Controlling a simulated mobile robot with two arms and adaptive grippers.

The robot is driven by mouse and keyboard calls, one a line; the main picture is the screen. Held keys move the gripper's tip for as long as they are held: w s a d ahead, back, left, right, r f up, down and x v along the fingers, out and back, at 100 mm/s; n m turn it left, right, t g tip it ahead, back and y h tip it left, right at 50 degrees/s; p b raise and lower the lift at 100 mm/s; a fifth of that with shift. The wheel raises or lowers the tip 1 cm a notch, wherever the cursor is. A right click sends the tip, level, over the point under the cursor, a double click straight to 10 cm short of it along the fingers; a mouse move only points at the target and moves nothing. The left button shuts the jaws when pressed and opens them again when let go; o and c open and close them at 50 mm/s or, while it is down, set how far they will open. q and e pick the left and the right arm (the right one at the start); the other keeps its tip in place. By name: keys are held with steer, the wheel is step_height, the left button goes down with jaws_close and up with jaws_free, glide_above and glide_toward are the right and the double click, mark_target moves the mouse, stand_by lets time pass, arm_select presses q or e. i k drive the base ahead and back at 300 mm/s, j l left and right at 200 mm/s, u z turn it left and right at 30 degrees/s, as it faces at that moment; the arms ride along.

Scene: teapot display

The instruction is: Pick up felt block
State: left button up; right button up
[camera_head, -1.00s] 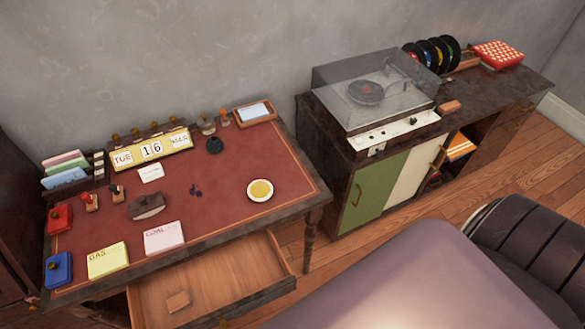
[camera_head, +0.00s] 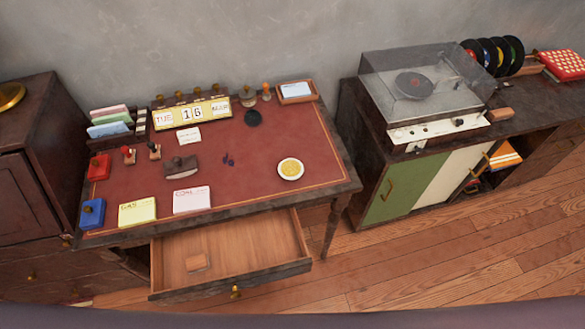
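I cannot tell for sure which thing is the felt block. Another small orange-brown block (camera_head: 499,114) sits on the cabinet top beside the record player. A dark brown rocker-like piece (camera_head: 181,168) with a knob stands on the red desk top. Neither of my grippers shows in the view.
The desk (camera_head: 265,190) also holds cards, stamps, a calendar (camera_head: 190,114) and a yellow-filled dish (camera_head: 290,169). The record player (camera_head: 420,85) stands on the right cabinet (camera_head: 390,192). Wooden floor (camera_head: 450,255) is bare in front of it. A dark cabinet (camera_head: 50,150) stands left.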

mark_target(196, 264)
steer(key=u, duration=1.95)
steer(key=k+l+u, duration=0.4)
steer(key=l, duration=0.15)
steer(key=k+l+u, duration=0.45)
steer(key=k+l, duration=0.2)
steer(key=i, duration=0.5)
